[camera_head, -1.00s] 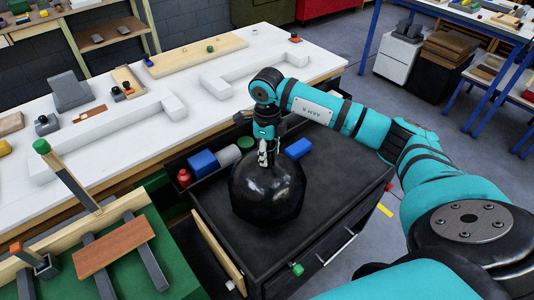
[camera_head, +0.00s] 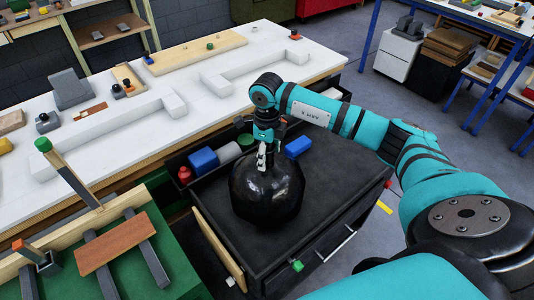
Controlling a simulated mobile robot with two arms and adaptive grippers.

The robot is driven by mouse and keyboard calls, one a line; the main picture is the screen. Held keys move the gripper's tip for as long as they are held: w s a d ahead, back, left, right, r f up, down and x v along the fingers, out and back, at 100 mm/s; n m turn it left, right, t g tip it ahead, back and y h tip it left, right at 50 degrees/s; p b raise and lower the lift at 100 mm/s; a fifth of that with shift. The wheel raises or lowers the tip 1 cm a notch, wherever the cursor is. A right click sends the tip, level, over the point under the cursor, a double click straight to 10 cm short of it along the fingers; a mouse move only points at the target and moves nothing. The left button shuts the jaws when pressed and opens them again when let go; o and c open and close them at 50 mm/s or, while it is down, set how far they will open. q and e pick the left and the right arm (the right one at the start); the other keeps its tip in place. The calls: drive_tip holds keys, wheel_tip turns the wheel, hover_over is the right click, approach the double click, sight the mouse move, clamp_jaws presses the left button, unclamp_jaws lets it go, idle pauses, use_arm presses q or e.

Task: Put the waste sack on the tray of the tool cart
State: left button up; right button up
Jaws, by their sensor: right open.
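The waste sack (camera_head: 267,195) is a shiny black, round bag. It stands upright on the dark top tray of the tool cart (camera_head: 335,205), near the middle. My right gripper (camera_head: 264,158) points down from above at the neck of the sack. Its fingers are open and sit around or right beside the neck; I cannot tell whether they touch it. My left gripper is not in view.
Along the cart's back edge lie a red bottle (camera_head: 184,175), a blue box (camera_head: 203,161), a grey cylinder (camera_head: 229,153) and another blue block (camera_head: 298,147). A white workbench (camera_head: 205,95) stands behind. A green-topped bench (camera_head: 165,265) is at front left. The tray is bare right of the sack.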

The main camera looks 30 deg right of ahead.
wheel_tip(320, 180, up, 12)
drive_tip(key=shift+r+b, duration=0.1)
drive_tip(key=shift+b, duration=1)
